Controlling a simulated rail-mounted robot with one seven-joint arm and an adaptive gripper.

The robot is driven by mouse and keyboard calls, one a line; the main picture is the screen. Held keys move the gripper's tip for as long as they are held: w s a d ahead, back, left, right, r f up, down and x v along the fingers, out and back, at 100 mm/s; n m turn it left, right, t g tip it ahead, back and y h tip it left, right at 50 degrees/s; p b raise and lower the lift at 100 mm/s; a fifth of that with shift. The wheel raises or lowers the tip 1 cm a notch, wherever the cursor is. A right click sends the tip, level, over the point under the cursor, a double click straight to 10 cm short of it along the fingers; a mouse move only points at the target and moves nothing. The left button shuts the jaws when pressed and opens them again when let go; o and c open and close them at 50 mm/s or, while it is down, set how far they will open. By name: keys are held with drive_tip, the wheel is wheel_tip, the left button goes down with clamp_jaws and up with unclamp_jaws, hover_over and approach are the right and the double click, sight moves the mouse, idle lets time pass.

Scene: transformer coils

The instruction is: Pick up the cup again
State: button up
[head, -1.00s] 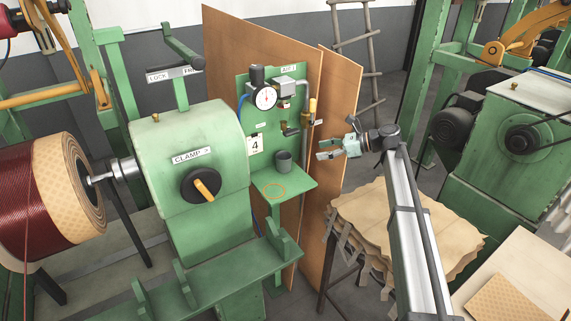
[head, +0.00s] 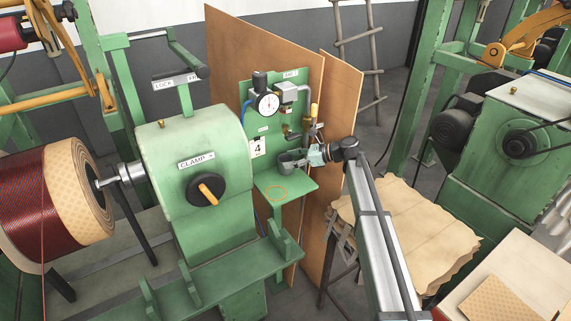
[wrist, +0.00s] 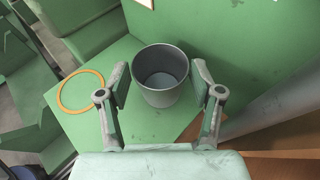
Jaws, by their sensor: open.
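The grey cup (wrist: 160,80) stands upright and empty on the small green shelf (wrist: 128,125). My gripper (wrist: 161,80) is open, with one finger on each side of the cup in the wrist view. Small gaps show between the fingers and the cup wall.
A green panel (head: 288,105) with a gauge (head: 267,103), valves and a pipe (head: 307,105) rises right behind the shelf. A green clamp housing (head: 195,160) with a black knob stands to the left. The front of the shelf is clear.

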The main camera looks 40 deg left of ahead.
drive_tip(key=shift+x, duration=1.25)
drive_tip(key=c, duration=0.9)
drive_tip(key=shift+c, duration=0.2)
drive_tip(key=shift+d+r, duration=0.1)
drive_tip(key=shift+d, duration=0.1)
